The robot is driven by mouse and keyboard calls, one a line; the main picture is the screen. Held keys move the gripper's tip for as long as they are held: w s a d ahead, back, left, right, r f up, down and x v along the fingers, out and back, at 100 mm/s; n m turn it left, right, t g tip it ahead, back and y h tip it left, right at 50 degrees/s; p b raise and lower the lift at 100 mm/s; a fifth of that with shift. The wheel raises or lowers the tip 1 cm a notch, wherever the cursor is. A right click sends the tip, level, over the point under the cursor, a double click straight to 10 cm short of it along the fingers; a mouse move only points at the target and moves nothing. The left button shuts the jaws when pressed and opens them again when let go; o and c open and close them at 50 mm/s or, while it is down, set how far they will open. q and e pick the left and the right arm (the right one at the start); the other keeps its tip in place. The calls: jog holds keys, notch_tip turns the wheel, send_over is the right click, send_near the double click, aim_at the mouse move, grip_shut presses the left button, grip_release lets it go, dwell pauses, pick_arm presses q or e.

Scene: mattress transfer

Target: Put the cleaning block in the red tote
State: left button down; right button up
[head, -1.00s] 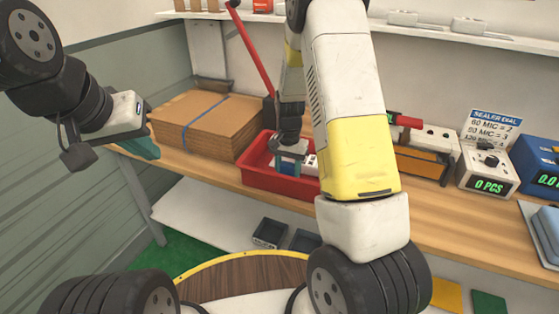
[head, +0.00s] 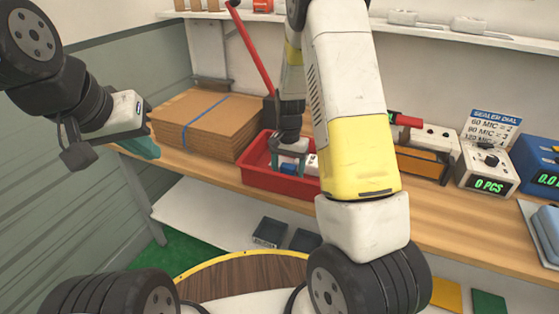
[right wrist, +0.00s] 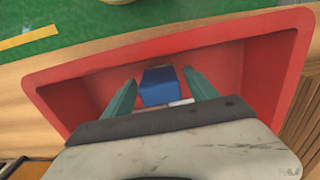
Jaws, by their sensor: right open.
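The red tote (head: 262,181) stands on the wooden bench, left of centre in the head view. My right gripper (head: 286,170) points down into it with its fingers spread. The blue cleaning block (head: 289,169) is low inside the tote. In the right wrist view the block (right wrist: 158,87) sits between the two teal fingers (right wrist: 160,90) with a gap on each side, inside the red walls (right wrist: 75,100). My left gripper (head: 143,148) hangs at the left, away from the tote; whether its fingers are apart is unclear.
A white item (head: 312,164) is partly visible in the tote. A cardboard stack (head: 205,124) is left of the tote. Two dark bins (head: 270,232) sit below the bench.

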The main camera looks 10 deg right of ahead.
aim_at(288, 166)
notch_tip(288, 166, up, 11)
jog(key=shift+r, duration=0.15)
jog(key=s+r+n+t+y, duration=0.2)
jog(key=s+r+n+t, duration=0.1)
jog(key=s+r, duration=0.8)
jog(key=s+a+r+n+t, duration=0.1)
jog(key=s+r+n, duration=0.1)
jog(key=s, duration=0.4)
jog(key=s+r+n+t, duration=0.1)
jog(key=s+r+t, duration=0.1)
jog(key=s+r, duration=0.2)
jog(key=shift+s+a+r+n, duration=0.3)
jog(key=shift+s+a+n, duration=0.1)
jog(key=shift+s, duration=0.75)
